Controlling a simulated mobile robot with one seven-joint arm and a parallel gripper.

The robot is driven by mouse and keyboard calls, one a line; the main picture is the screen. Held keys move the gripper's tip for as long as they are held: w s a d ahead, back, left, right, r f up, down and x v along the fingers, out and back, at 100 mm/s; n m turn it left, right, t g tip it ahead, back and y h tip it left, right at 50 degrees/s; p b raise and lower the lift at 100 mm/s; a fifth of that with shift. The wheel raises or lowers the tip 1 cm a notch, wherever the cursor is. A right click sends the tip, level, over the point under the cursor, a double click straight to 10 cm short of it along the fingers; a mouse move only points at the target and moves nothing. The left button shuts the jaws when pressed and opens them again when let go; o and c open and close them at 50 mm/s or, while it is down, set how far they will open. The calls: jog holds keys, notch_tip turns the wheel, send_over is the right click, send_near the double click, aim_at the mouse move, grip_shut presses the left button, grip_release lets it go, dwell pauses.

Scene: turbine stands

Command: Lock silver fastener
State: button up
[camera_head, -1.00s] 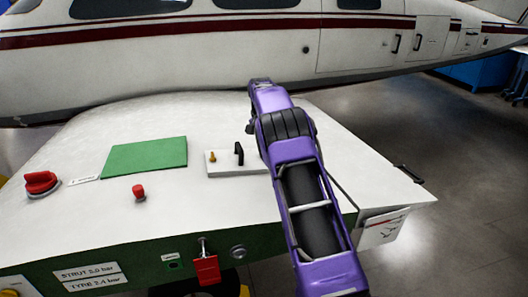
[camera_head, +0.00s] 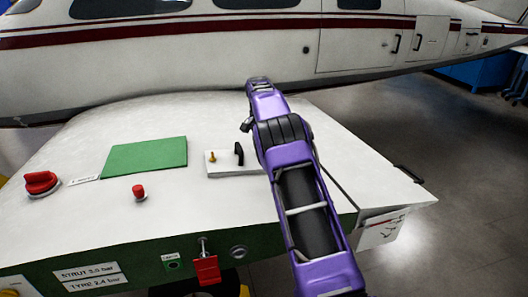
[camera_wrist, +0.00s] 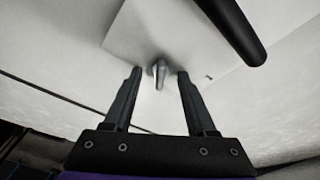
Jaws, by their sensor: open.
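In the wrist view my gripper (camera_wrist: 159,71) is open, with one dark finger on either side of a small grey, silver-looking fastener (camera_wrist: 160,76). The fastener stands out from a pale plate (camera_wrist: 125,30) and shows a gap to each finger. I cannot tell how deep the fingertips reach along it. In the head view the plate (camera_head: 226,171) lies on top of the white cart, and my purple arm covers its right end. The silver fastener and the fingers are hidden there behind my arm.
A black handle (camera_head: 239,153) and a small brass knob (camera_head: 212,157) stand on the plate; the handle looms close at upper right in the wrist view (camera_wrist: 237,30). A green panel (camera_head: 145,157), red button (camera_head: 139,192) and red knob (camera_head: 41,182) lie left. An aircraft fuselage (camera_head: 250,50) is behind.

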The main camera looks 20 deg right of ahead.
jog(key=shift+w+d+r, duration=0.1)
jog(key=shift+d+r, duration=0.05)
jog(key=shift+r, duration=1.1)
jog(key=shift+w+d+r, duration=0.1)
jog(key=shift+d+r, duration=0.05)
jog(key=shift+r, duration=1.05)
jog(key=shift+r, duration=0.1)
jog(key=shift+c, duration=1.2)
jog(key=shift+s+a+r, duration=0.25)
jog(key=shift+a+r, duration=0.05)
jog(key=shift+r, duration=0.35)
jog(key=shift+s+a+r, duration=0.2)
jog(key=shift+a+r, duration=0.1)
jog(key=shift+r, duration=0.35)
jog(key=shift+w+d+f, duration=0.15)
jog(key=shift+f, duration=1.8)
jog(key=shift+w+d+f, duration=0.1)
jog(key=shift+d+f, duration=0.05)
jog(key=shift+f, duration=1.8)
grip_shut()
